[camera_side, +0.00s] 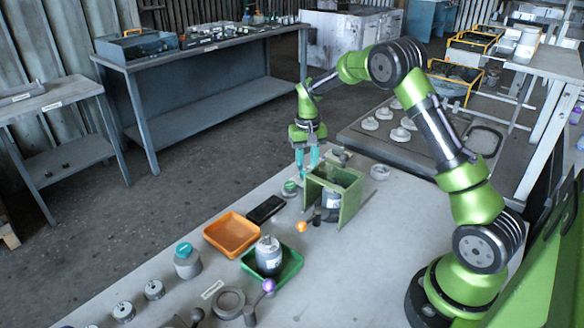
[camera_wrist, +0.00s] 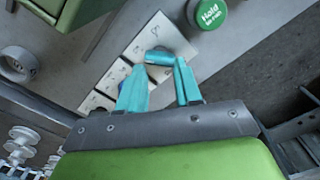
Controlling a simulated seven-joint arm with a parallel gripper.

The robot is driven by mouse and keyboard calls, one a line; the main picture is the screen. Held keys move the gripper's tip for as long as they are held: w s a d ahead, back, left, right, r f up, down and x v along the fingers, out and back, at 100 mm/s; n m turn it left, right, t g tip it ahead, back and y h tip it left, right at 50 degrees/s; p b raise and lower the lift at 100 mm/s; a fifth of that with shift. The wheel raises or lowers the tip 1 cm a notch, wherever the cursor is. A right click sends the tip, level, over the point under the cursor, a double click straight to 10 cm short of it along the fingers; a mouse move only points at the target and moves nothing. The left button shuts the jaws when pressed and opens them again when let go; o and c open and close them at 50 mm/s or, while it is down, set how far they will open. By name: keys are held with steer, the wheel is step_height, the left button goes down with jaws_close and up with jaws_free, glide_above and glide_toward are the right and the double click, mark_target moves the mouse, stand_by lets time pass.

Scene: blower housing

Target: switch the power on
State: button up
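My gripper (camera_wrist: 161,66) has two teal fingers, set apart, over a white labelled panel (camera_wrist: 125,62) in the wrist view. A short teal cylindrical piece (camera_wrist: 160,58) on the panel shows between and just beyond the fingertips. I cannot tell whether the fingers touch it. In the side view my gripper (camera_side: 306,174) points down at the table's far edge, between the green button (camera_side: 290,187) and the green blower housing (camera_side: 350,196). The panel is mostly hidden there.
Near the gripper are a black flat device (camera_side: 266,209) and an orange tray (camera_side: 217,246). A green tray (camera_side: 287,275) holds a grey cylinder (camera_side: 268,254). An orange ball-topped lever (camera_side: 302,226) stands before the housing. The table's right part is clear.

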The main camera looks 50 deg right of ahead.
mark_target(307, 171)
step_height(307, 171, down, 2)
steer(key=shift+s+f, duration=0.1)
steer(key=n, duration=0.3)
steer(key=shift+n, duration=0.3)
steer(key=n, duration=0.3)
steer(key=shift+n, duration=0.3)
steer(key=n, duration=0.6)
steer(key=shift+a, duration=0.1)
steer(key=shift+f+n, duration=0.2)
steer(key=shift+n, duration=0.3)
steer(key=shift+f, duration=0.4)
